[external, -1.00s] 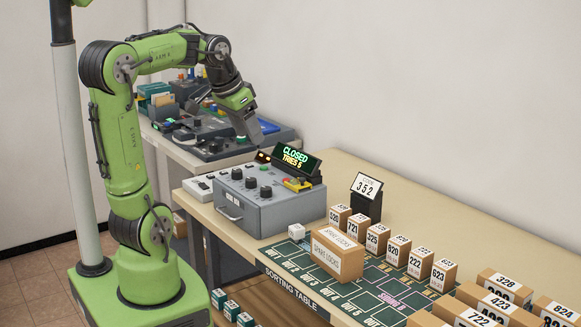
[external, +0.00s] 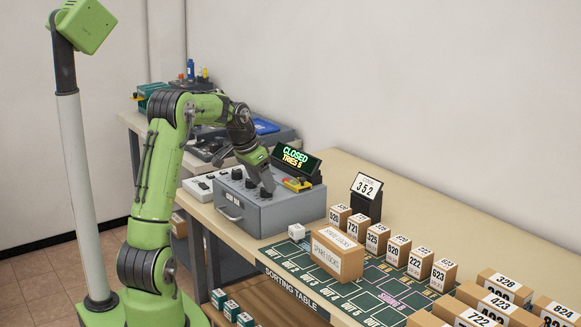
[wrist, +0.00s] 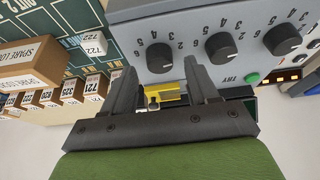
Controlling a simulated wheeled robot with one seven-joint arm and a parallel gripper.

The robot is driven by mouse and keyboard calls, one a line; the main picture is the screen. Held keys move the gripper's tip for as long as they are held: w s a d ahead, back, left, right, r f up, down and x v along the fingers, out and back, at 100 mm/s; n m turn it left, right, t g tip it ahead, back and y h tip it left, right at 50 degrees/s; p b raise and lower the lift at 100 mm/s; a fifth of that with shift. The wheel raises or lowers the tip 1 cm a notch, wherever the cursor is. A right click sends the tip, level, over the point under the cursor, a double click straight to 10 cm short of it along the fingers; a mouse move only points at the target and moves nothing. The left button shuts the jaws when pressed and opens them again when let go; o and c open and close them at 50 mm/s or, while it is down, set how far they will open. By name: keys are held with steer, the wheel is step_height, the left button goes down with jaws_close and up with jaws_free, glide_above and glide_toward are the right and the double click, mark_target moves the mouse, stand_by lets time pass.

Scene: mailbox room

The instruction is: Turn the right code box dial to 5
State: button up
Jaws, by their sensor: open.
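The grey code box (external: 290,211) stands on the table with a row of black dials on top. The right dial (wrist: 159,58) shows in the wrist view, roughly between and beyond my fingertips, with printed digits around it; its setting is too small to read surely. The middle dial (wrist: 220,46) and left dial (wrist: 281,40) lie to its right there. My gripper (external: 267,190) is open, pointing down at the box's right side, and hides the right dial in the external view. In the wrist view my gripper (wrist: 161,72) holds nothing; contact with the dial cannot be told.
The display (external: 297,160) behind the dials reads CLOSED, TRIES 5. A yellow part (external: 297,184) is close beside my fingers. A SPARE LOCKS carton (external: 338,255) and numbered boxes stand to the right.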

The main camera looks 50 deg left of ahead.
steer(key=shift+x, duration=1)
steer(key=c, duration=1)
